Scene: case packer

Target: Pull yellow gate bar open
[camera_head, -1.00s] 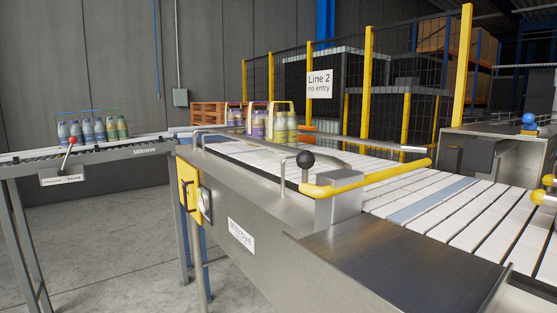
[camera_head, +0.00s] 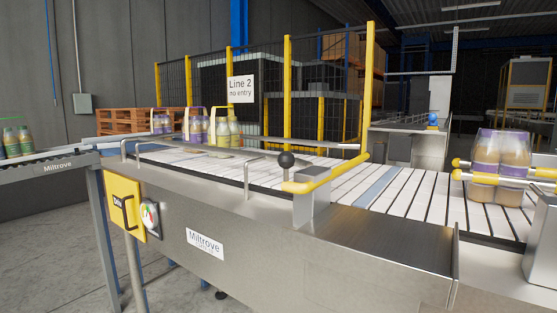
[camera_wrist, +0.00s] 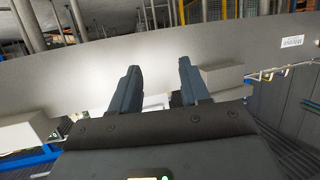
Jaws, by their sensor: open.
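The yellow gate bar (camera_head: 330,177) shows in the head view, on a grey metal block (camera_head: 311,198) at the near side of the white slatted conveyor (camera_head: 340,190). It reaches from its near end towards the back right, over part of the slats. A dark ball knob (camera_head: 286,160) stands at its near end. My gripper (camera_wrist: 158,80) shows only in the wrist view, its two dark fingers apart with nothing between them. A pale grey surface lies beyond the fingers. I cannot make out the yellow gate bar in the wrist view.
Packs of bottles (camera_head: 222,130) stand at the conveyor's far left. Another bottle pack (camera_head: 499,168) is at the right, beside yellow-tipped bars (camera_head: 462,168). Floor at the lower left is clear.

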